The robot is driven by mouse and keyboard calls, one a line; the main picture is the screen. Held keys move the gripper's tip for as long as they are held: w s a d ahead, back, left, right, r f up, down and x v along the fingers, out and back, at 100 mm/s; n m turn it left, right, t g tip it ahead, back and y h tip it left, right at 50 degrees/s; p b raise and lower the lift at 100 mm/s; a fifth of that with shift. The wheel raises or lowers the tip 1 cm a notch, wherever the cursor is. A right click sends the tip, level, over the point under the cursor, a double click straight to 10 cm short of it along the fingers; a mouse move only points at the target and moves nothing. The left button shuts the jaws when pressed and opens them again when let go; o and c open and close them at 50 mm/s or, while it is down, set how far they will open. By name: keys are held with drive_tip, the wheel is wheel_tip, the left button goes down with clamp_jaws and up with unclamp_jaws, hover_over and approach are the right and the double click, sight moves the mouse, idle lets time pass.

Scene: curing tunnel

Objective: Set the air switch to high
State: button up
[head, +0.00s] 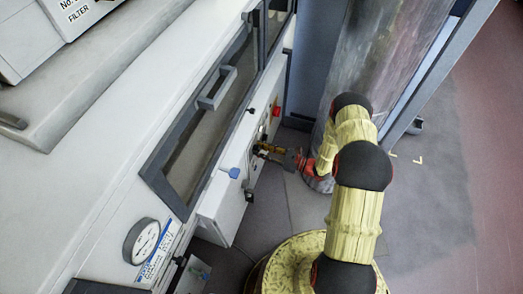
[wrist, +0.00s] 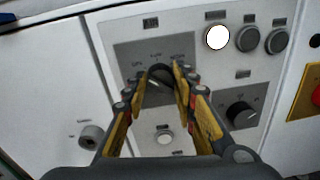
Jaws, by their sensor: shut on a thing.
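A dark rotary switch (wrist: 160,72) sits on a grey plate in the wrist view, with three small position labels around its top. The labels are too blurred to read surely, so I cannot confirm it is the air switch. My gripper (wrist: 166,78) is shut on this switch, one yellow-and-black finger on each side. The fingers hide its sides, and I cannot tell which label it points at. In the head view my gripper (head: 264,151) reaches the front panel (head: 222,203) from the right; the switch is hidden there.
A second dark knob (wrist: 240,114) is right of my fingers, and a white button (wrist: 165,138) is below. A lit white lamp (wrist: 217,37) and dark buttons (wrist: 247,39) are at upper right. A red stop button (wrist: 316,96) is at far right. A grey cylinder (head: 385,65) stands behind my arm.

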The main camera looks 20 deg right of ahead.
drive_tip(key=c, duration=0.4)
drive_tip(key=shift+m, duration=0.3)
drive_tip(key=shift+w+d+f+m+g+p, duration=0.1)
drive_tip(key=shift+m+g+p, duration=0.1)
drive_tip(key=shift+m, duration=2.85)
drive_tip(key=shift+w+d+r+m+g+p, duration=0.1)
drive_tip(key=shift+m+g+p, duration=0.1)
drive_tip(key=shift+m, duration=2.9)
drive_tip(key=shift+w+f+m+g+p, duration=0.1)
drive_tip(key=shift+m+g+p, duration=0.1)
drive_tip(key=shift+m, duration=2.85)
drive_tip(key=o, duration=1.1)
drive_tip(key=shift+s, duration=0.1)
